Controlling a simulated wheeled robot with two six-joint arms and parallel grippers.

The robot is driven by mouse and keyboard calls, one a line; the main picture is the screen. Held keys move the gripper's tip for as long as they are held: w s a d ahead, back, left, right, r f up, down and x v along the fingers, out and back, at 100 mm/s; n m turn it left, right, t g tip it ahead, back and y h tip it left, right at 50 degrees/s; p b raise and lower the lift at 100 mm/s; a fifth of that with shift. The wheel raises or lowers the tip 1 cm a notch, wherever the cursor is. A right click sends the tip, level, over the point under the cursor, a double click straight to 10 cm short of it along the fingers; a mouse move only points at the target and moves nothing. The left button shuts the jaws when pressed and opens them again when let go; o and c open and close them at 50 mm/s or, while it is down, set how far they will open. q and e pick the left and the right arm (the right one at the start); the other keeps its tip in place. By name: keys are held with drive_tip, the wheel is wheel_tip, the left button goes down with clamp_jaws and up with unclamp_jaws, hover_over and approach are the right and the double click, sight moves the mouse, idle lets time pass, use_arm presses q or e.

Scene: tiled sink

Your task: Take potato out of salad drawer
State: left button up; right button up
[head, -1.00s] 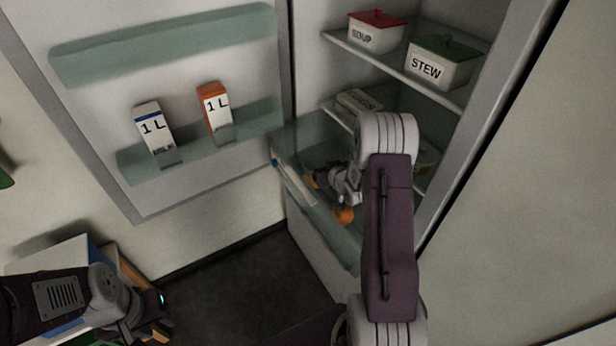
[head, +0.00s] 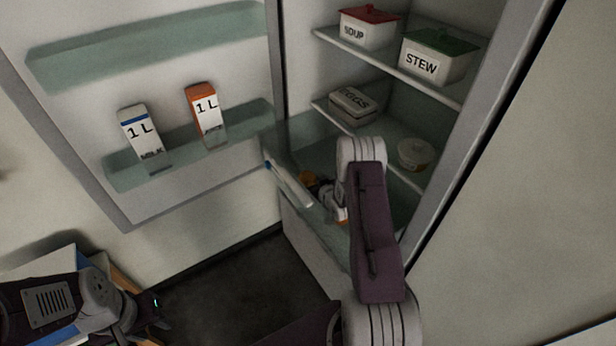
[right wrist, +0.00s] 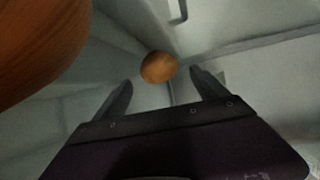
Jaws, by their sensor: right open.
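The salad drawer (head: 305,232) is pulled out at the bottom of the open fridge. In the right wrist view a small round brown potato (right wrist: 159,67) lies in the drawer, ahead of and between the fingertips. It appears apart from both fingers. My right gripper (right wrist: 163,87) is open and empty, reaching down into the drawer; in the head view my right arm mostly hides it. My left gripper (head: 157,307) is at the lower left, far from the drawer; its jaw opening is unclear.
A large orange-brown round item (right wrist: 35,45) is close to the right wrist camera at left. Above the drawer, shelves hold a soup box (head: 368,27), a stew box (head: 437,57), an egg box (head: 352,105) and a round tub (head: 415,154). The open door holds two cartons (head: 140,132).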

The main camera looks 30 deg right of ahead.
sight(308, 179)
drive_tip(key=shift+w+p, duration=0.1)
drive_tip(key=shift+p, duration=0.25)
drive_tip(key=b+x, duration=0.1)
drive_tip(key=x, duration=0.4)
drive_tip(key=shift+w+f, duration=0.15)
drive_tip(key=shift+f, duration=0.05)
drive_tip(key=shift+c, duration=0.3)
drive_tip(key=c, duration=1.5)
